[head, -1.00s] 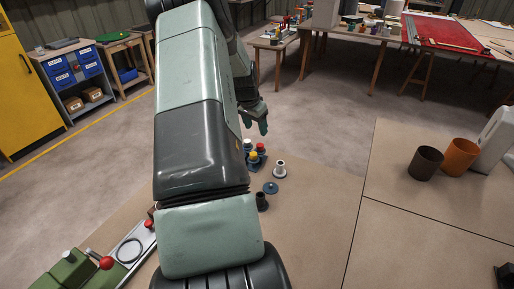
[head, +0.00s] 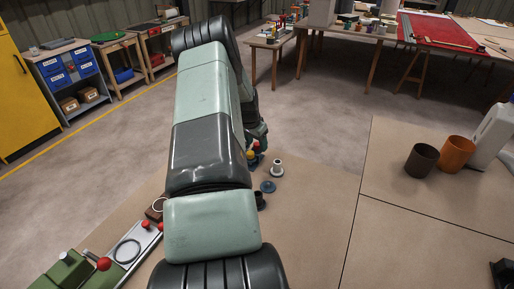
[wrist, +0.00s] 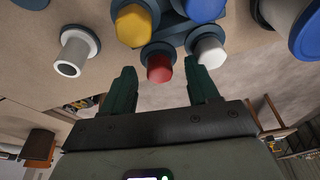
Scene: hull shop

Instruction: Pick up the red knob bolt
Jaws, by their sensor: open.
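The red knob bolt (wrist: 159,69) shows in the wrist view with its hexagonal red head toward the camera, on a dark blue base. My gripper (wrist: 162,78) is open, with one dark green finger on each side of the red head in the picture. Gaps show on both sides, and nothing is held. How deep the head sits between the fingers I cannot tell. In the head view the red knob bolt (head: 256,143) is small and partly hidden by my arm, and the fingers are hidden.
A yellow knob bolt (wrist: 137,24) and a white knob bolt (wrist: 209,52) stand close beside the red one. A blue knob (wrist: 204,8) is behind. The right table half has brown and orange cups (head: 457,152).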

